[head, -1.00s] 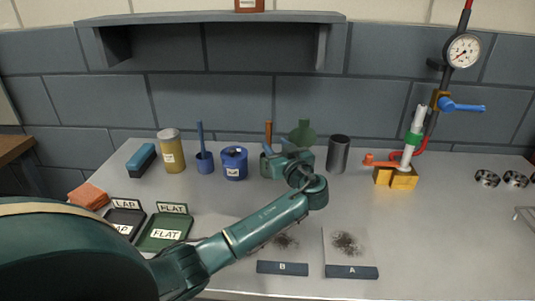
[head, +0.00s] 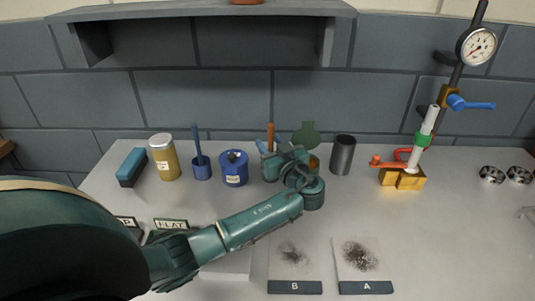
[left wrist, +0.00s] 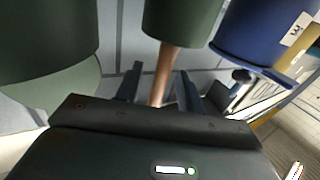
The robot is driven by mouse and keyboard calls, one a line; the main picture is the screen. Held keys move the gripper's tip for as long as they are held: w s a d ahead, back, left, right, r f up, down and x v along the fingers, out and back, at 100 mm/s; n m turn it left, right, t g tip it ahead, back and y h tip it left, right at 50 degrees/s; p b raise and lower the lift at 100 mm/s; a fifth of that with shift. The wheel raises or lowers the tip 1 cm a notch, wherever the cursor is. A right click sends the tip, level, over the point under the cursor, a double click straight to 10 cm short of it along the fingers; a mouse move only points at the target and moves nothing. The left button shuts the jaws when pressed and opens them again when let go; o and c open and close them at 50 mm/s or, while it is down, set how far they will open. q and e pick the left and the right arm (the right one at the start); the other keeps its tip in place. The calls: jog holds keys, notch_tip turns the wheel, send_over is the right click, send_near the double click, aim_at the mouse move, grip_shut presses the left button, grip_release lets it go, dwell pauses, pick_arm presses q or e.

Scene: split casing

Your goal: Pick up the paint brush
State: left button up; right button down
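A brown handle (head: 270,134), which looks like the paint brush, stands up behind my left gripper at the back of the bench. In the left wrist view the handle (left wrist: 164,76) runs out of a dark green cup (left wrist: 184,18); its other end is hidden inside. My left gripper (head: 266,150) has its fingers apart, one on each side of the handle. The left wrist view shows the fingers (left wrist: 158,88) with gaps beside the handle. In the head view my arm mostly hides the cup. My right gripper is not in view.
A blue tin (head: 234,168), a blue cup with a blue stick (head: 202,168) and a yellow jar (head: 164,158) stand left of the gripper. A dark metal cylinder (head: 342,155) stands close on its right. Plates B (head: 295,287) and A (head: 366,287) lie in front.

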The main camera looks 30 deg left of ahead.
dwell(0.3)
pick_arm(q)
grip_shut()
dwell(0.4)
